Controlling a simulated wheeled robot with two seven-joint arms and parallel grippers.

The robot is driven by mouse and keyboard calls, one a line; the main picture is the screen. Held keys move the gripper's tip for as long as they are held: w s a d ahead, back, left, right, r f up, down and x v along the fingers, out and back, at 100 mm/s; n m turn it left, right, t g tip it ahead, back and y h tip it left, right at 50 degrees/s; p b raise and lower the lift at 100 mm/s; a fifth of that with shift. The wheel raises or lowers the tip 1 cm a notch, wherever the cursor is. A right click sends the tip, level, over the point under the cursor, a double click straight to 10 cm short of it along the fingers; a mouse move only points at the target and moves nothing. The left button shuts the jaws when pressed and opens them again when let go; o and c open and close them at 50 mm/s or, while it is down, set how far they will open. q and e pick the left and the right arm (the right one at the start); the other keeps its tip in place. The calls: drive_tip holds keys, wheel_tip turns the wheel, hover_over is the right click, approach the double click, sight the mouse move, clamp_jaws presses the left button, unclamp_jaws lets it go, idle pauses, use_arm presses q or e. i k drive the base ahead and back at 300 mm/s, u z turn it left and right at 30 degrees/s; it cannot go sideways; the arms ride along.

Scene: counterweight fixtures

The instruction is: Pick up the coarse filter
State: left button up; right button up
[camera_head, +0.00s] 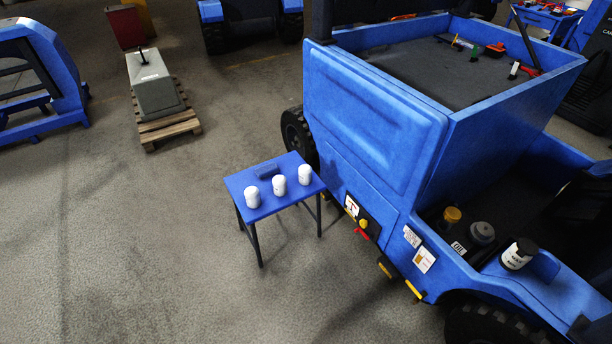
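Three white canisters stand upright in a row on a small blue table: a left one (252,197), a middle one (279,185) and a right one (305,174). They look alike, and I cannot read any marking that tells which is the coarse filter. A white canister with a black top and dark lettering (517,254) sits on the blue vehicle at the right. Neither of my grippers is in view.
The blue table (236,182) also bears a dark blue block (267,171) and stands close beside the blue vehicle (375,115). A grey counterweight (152,85) rests on a wooden pallet (168,127) at the upper left. The floor left of and before the table is clear.

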sight(305, 171)
drive_tip(key=u, duration=1.5)
drive_tip(key=i, duration=1.75)
drive_tip(key=z, duration=3)
